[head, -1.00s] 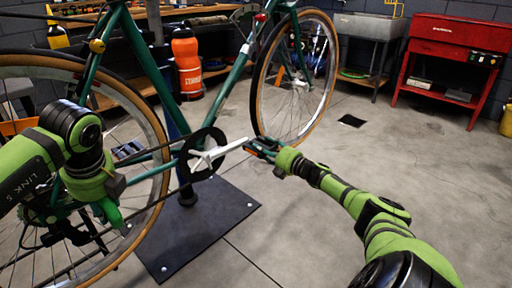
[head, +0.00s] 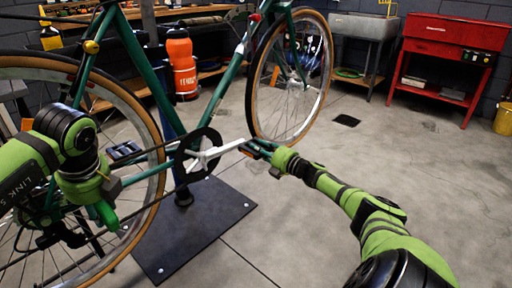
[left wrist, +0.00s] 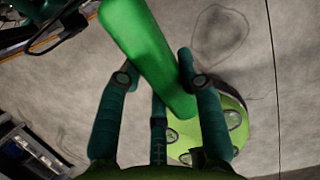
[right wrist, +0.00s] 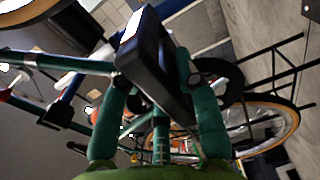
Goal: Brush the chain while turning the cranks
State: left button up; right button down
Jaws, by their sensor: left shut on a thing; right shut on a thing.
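The green bike's chainring (head: 198,155) and pale crank arm (head: 228,148) are in the middle of the head view, the crank pointing right. My right gripper (head: 262,150) is shut on the dark pedal (right wrist: 150,55) at the crank's end. The chain (head: 150,206) runs back from the chainring to the rear wheel. My left gripper (left wrist: 162,78) is shut on the green handle of a brush (left wrist: 148,55), also visible in the head view (head: 107,214) beside the rear wheel. The bristles are hidden, so I cannot tell whether they touch the chain.
The bike is above a dark base plate (head: 200,225). The other pedal (head: 125,151) shows behind the frame. An orange bottle (head: 181,62) stands behind the frame. A sink (head: 362,30) and red cabinet (head: 440,48) stand at the back.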

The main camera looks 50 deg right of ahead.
pick_arm(q)
jog(key=shift+f, duration=0.2)
pick_arm(e)
jog(key=shift+f, duration=0.1)
pick_arm(q)
jog(key=shift+r, duration=1.5)
jog(key=s+r, duration=0.3)
jog(key=s, duration=0.7)
pick_arm(e)
jog(key=c, duration=0.8)
grip_release()
jog(key=shift+c, duration=0.2)
